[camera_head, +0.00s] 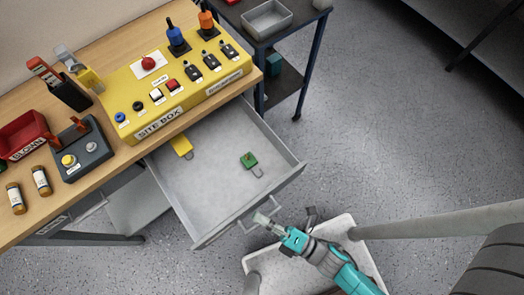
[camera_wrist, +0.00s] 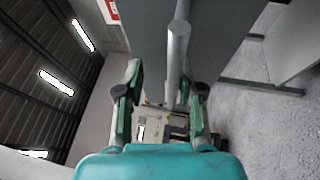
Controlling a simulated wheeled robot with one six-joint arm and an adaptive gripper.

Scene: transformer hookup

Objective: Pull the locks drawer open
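The open drawer (camera_head: 198,193) sticks out from under the wooden workbench. It holds a green padlock (camera_head: 249,160) and a yellow padlock (camera_head: 182,145). Its bar handle (camera_head: 246,228) is on the outer front face. My gripper (camera_head: 266,219) is at this handle, at the drawer's front. In the wrist view the grey handle bar (camera_wrist: 178,55) runs between the two spread fingers of my gripper (camera_wrist: 163,100), closer to the right finger. A gap shows on the left side, so the gripper looks open. The drawer's front label is hidden in the head view.
A yellow site box (camera_head: 185,85) with switches stands on the bench (camera_head: 110,170). A red bin (camera_head: 22,135) and a grey control box (camera_head: 84,150) stand at left. A dark side table (camera_head: 285,38) is behind. Floor to the right is clear.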

